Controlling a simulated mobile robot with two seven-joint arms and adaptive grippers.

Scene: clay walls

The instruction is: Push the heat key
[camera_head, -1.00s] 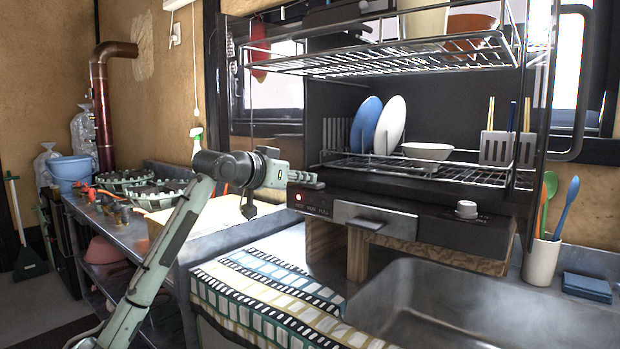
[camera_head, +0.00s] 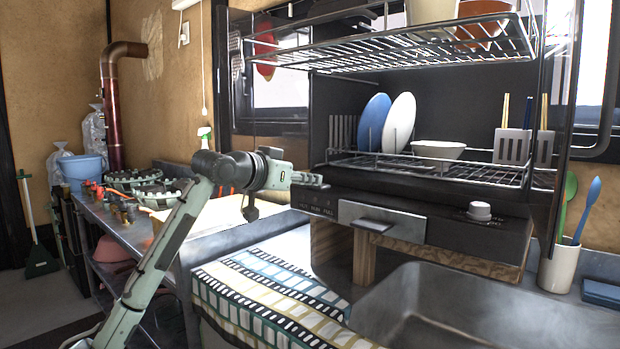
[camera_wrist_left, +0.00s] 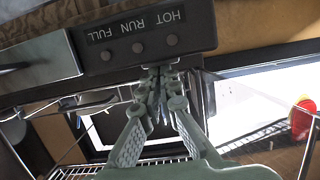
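The dish dryer's dark front panel (camera_head: 420,225) has labels HOT, RUN and FULL at its left end. My right gripper is out of view.
The dryer's wire rack (camera_head: 430,168) above holds plates, a bowl and a utensil holder. A silver handle plate (camera_head: 382,222) is on the panel's middle and a white knob (camera_head: 479,210) on its right. Below are a patterned cloth (camera_head: 270,300) and a sink (camera_head: 450,310).

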